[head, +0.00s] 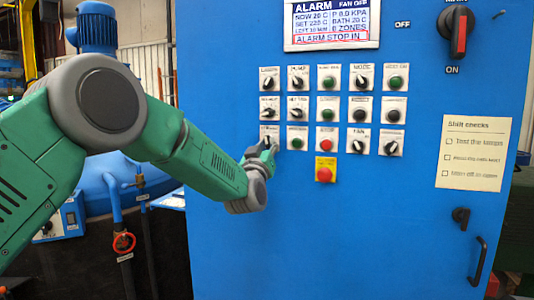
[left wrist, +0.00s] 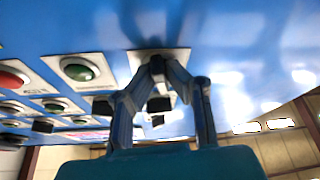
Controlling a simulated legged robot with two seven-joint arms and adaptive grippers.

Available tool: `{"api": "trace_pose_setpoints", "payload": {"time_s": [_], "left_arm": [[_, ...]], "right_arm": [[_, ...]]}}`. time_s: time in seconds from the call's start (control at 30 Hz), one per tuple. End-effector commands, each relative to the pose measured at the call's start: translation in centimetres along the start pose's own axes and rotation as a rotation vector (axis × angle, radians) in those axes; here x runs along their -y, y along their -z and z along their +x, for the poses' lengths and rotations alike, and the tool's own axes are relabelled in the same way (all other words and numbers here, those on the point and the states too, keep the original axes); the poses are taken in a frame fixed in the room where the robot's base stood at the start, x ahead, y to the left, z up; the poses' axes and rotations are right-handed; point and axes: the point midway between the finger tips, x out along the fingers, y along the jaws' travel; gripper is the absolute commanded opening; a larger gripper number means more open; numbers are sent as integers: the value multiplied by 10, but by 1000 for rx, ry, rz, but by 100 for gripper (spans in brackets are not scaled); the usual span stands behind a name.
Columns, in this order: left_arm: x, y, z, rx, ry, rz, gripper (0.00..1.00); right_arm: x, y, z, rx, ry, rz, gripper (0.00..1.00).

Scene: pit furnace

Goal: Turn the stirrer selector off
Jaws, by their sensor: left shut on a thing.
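A blue control cabinet (head: 270,230) carries a grid of knobs and buttons on white plates. My left gripper (head: 263,152) is at the leftmost plate of the bottom row, a selector plate (head: 266,130). It is shut on the small dark knob of this selector. In the left wrist view the fingers (left wrist: 160,70) meet over the knob, in front of its white plate (left wrist: 140,58). The fingers hide most of the knob, so its pointing direction cannot be told. The plate's label is too small to read. My right gripper is not in view.
A green button (head: 297,142) sits just right of the held selector, with a red button (head: 327,143) beyond it. A red mushroom button (head: 324,174) on yellow is below the grid. The alarm display (head: 332,24) and a red-handled main switch (head: 459,32) are higher up.

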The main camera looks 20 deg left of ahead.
Motion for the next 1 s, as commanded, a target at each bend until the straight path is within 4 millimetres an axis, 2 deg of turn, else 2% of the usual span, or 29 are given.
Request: {"api": "trace_pose_setpoints", "payload": {"time_s": [0.4,1.0], "left_arm": [[-1,1,0,-1,98,-236,0],[0,2,1,-3,123,-294,0]], "right_arm": [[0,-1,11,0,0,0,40],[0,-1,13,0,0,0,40]]}}
